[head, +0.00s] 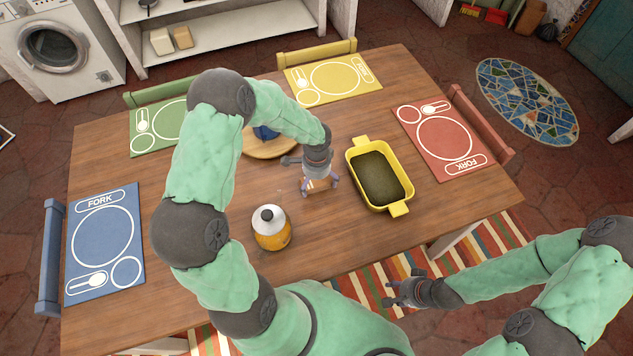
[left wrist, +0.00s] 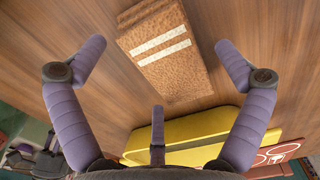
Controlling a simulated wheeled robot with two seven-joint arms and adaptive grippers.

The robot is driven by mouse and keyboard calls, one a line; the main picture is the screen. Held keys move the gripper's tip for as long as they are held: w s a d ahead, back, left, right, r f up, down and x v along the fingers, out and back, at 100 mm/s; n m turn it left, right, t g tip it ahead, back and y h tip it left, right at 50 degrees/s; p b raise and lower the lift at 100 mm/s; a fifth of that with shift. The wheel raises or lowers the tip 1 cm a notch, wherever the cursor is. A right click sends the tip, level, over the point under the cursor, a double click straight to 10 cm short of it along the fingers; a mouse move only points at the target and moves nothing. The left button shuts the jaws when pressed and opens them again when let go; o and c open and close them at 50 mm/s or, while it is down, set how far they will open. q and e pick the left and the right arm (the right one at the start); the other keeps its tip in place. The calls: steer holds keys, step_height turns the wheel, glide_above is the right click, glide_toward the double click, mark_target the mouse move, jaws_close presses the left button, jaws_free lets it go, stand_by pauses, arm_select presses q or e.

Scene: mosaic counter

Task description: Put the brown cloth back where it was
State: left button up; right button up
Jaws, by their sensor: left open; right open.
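The brown cloth (left wrist: 165,60) lies folded flat on the wooden table in the left wrist view, with two white stripes across it. In the head view it shows only in part, beneath my left gripper (head: 320,185). My left gripper is open above the cloth, and its spread fingers also show in the left wrist view (left wrist: 160,75). Nothing is held between them. My right gripper (head: 398,292) is open and empty, off the table's front edge, over the striped rug.
A yellow baking dish (head: 351,168) stands right of my left gripper. An orange-labelled bottle (head: 271,231) stands in front. A round board (head: 262,153) with a blue item is behind, partly hidden by my arm. Blue (head: 132,235), green, yellow and red (head: 412,127) placemats line the table.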

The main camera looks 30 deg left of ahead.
mark_target(317, 183)
arm_select(q)
step_height(317, 183, up, 11)
steer(key=p, duration=0.2)
arm_select(e)
step_height(317, 183, up, 3)
steer(key=shift+f, duration=0.1)
